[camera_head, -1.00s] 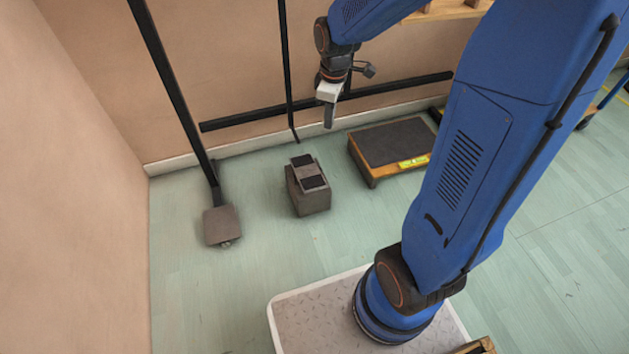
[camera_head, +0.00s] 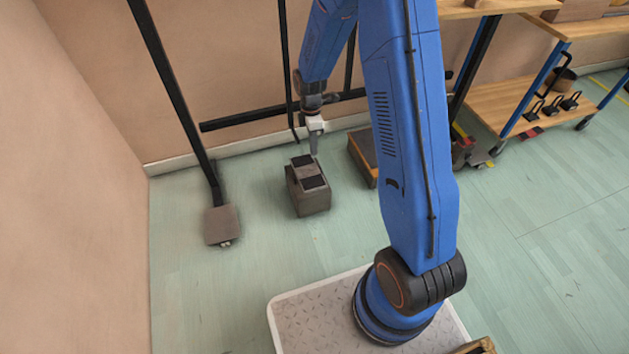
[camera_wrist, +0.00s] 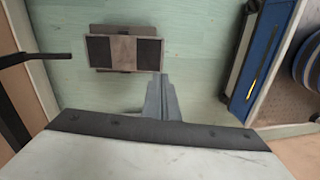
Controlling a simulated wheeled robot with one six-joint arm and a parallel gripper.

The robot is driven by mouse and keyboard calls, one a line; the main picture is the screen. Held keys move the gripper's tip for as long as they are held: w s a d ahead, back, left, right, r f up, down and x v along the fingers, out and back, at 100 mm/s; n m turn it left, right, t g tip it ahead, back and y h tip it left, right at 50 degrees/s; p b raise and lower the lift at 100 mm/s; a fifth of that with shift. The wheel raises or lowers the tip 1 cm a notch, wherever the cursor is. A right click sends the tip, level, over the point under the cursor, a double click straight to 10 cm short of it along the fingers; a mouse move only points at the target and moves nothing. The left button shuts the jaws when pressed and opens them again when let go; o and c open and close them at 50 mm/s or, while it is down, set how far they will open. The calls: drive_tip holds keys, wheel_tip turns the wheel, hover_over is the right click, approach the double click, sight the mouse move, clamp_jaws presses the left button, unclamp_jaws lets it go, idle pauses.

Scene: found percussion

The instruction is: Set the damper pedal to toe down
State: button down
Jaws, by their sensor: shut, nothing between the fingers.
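The damper pedal (camera_head: 309,172) is a grey rocking plate with two black pads on top of a brown-grey block (camera_head: 311,201) on the floor. In the head view the plate slopes, with its far end higher and its near end lower. It also shows in the wrist view (camera_wrist: 123,52), seen from above. My gripper (camera_head: 314,152) is shut and empty. It points down, just above and beside the far right end of the plate. In the wrist view my fingertips (camera_wrist: 160,78) lie close to one padded end; I cannot tell whether they touch it.
A flat grey plate (camera_head: 222,225) lies at the foot of a black post on the left. A low wooden step (camera_head: 362,155) stands to the right, partly behind my arm. A black rail (camera_head: 240,121) runs along the back wall. The floor in front of the pedal is clear.

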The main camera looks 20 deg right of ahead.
sight(316, 188)
drive_tip(key=f, duration=0.2)
drive_tip(key=f+n, duration=0.1)
drive_tip(key=shift+w+a+f, duration=0.1)
drive_tip(key=shift+w+f, duration=0.2)
drive_tip(key=shift+f, duration=0.05)
drive_tip(key=shift+f, duration=0.1)
drive_tip(key=f, duration=0.4)
drive_tip(key=s+f, duration=0.1)
drive_tip(key=f, duration=0.4)
drive_tip(key=s+f, duration=0.1)
drive_tip(key=f, duration=0.3)
drive_tip(key=shift+s+f, duration=0.25)
drive_tip(key=shift+f, duration=0.05)
drive_tip(key=shift+s+f, duration=0.3)
drive_tip(key=shift+f, duration=0.35)
drive_tip(key=shift+s+f, duration=0.3)
drive_tip(key=shift+f, duration=0.4)
drive_tip(key=shift+s+f, duration=0.3)
drive_tip(key=shift+f, duration=0.35)
wheel_tip(316, 188, up, 14)
drive_tip(key=s, duration=0.2)
